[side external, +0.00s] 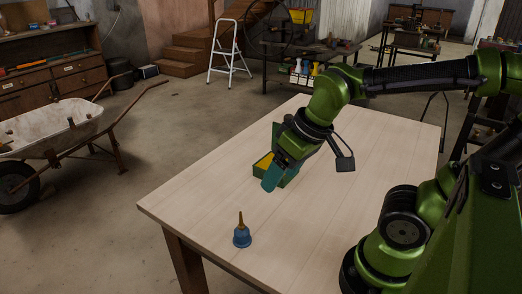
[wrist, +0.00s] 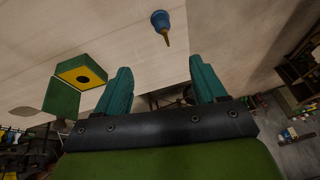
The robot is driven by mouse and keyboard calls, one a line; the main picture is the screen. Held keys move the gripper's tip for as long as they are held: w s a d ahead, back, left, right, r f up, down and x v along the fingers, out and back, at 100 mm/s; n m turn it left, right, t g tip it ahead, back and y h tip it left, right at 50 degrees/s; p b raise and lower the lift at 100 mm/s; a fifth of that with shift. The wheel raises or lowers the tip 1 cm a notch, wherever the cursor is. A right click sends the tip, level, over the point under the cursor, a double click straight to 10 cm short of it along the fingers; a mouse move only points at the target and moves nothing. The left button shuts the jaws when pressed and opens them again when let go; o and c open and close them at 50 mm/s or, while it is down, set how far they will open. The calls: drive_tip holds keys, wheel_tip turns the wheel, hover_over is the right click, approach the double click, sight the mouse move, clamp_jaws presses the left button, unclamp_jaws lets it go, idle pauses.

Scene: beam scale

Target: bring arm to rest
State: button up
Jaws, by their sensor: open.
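My gripper (side external: 271,180) hangs over the middle of the wooden table (side external: 340,200), tilted, with its teal fingers pointing down. In the wrist view its two fingers (wrist: 160,68) stand wide apart with nothing between them. A small blue object with a yellow-brown pointed tip (side external: 242,236) stands upright on the table near the front edge, apart from my gripper. It also shows beyond the fingers in the wrist view (wrist: 161,20). A green and yellow block-like object (side external: 290,179) is on the table behind my fingers, partly hidden by them; it shows left of the fingers in the wrist view (wrist: 62,97).
The table is mostly bare around these objects. A wheelbarrow (side external: 60,128) stands on the floor at left, away from the table. A stepladder (side external: 228,52) and workbenches stand farther back.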

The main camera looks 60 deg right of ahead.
drive_tip(key=r+m+t, duration=0.2)
drive_tip(key=r+m+y, duration=0.1)
drive_tip(key=shift+w+d+t, duration=0.15)
drive_tip(key=shift+d+t, duration=0.1)
drive_tip(key=shift+t, duration=0.15)
idle(0.4)
